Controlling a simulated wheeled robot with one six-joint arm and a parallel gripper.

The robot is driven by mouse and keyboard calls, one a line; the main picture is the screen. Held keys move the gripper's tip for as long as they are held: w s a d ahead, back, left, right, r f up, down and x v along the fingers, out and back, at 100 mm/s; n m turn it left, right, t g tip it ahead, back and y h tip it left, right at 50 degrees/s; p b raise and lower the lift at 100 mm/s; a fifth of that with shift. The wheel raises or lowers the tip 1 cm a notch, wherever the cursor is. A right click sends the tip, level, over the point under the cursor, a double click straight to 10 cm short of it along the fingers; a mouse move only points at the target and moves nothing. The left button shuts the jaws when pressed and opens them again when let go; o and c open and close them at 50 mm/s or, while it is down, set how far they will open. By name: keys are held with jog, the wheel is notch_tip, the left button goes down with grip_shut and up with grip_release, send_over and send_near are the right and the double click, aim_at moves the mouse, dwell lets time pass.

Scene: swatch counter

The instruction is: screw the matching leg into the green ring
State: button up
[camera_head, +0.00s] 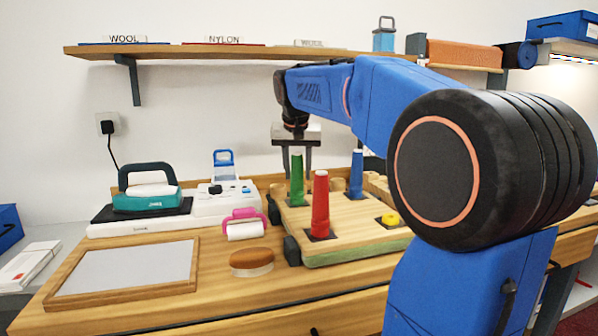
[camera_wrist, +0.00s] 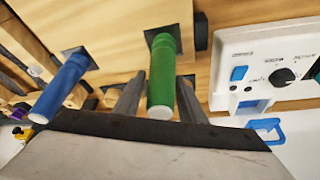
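The green leg (camera_head: 297,185) stands upright on a dark square at the back left of a wooden board (camera_head: 350,238). It also shows in the wrist view (camera_wrist: 162,75), with its pale end toward the camera. My gripper (camera_head: 297,172) points down over this leg. Its fingers are on either side of the leg's upper part, with gaps visible, so it is open around it. The red leg (camera_head: 320,205) and blue leg (camera_head: 357,173) stand on their own dark squares. I make out no green ring; the foot of the green leg may hide it.
A yellow ring (camera_head: 390,219) lies on a dark square at the board's right. A white control box (camera_head: 222,201), a pink-handled roller (camera_head: 245,228), a brush (camera_head: 251,261) and a framed panel (camera_head: 130,270) stand to the left. A shelf (camera_head: 200,51) runs above.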

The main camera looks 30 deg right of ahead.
jog(key=n, duration=0.1)
jog(key=n+y, duration=0.1)
jog(key=n, duration=0.1)
jog(key=n+y, duration=0.1)
jog(key=n, duration=0.1)
jog(key=shift+w+a+t, duration=0.15)
jog(key=shift+a+t, duration=0.1)
jog(key=shift+t, duration=0.15)
jog(key=n, duration=0.2)
jog(key=n+y, duration=0.1)
jog(key=n, duration=0.1)
jog(key=n+y, duration=0.1)
jog(key=n, duration=0.1)
jog(key=shift+w+a, duration=0.2)
jog(key=shift+a, duration=0.2)
